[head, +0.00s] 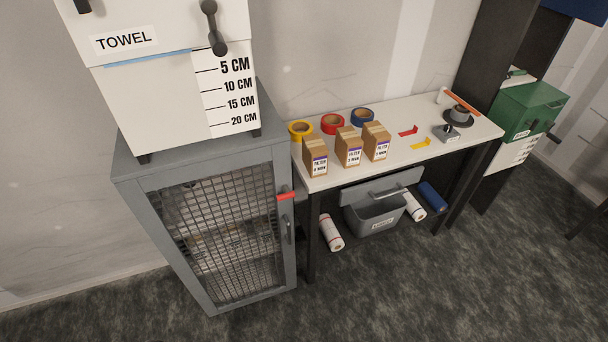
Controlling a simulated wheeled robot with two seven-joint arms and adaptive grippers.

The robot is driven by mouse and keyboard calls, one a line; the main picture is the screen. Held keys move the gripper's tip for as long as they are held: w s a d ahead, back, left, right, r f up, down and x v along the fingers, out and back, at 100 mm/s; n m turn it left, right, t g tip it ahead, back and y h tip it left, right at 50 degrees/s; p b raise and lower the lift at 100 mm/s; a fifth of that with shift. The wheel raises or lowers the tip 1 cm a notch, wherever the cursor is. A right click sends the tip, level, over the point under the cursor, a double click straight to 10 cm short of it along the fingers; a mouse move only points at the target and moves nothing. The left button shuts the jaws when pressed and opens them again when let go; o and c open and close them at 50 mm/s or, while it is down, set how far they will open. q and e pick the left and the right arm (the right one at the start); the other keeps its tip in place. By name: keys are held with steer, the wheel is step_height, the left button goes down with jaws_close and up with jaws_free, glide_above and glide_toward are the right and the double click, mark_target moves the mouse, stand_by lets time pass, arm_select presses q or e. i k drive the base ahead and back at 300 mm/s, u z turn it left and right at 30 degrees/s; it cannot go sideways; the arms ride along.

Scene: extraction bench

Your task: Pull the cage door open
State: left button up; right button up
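A grey metal cage (275,146) stands on the floor at the left of the view. Its mesh door (231,245) faces the front and appears closed, flush in its frame. A red latch (286,196) lies across the right edge of the front. A dark vertical handle (289,230) sits below it on the right side of the door. Shelves with some contents show dimly through the mesh, too unclear to name. Neither of my grippers shows in the head view.
A white towel dispenser (150,95) stands on the cage. A white bench (420,157) at right holds filter boxes (348,147), tape rolls and small tools. A grey bin (374,217) and paper rolls sit beneath. Floor (390,300) in front is clear.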

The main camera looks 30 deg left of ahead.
mark_target(134, 191)
steer(key=u, duration=1.7)
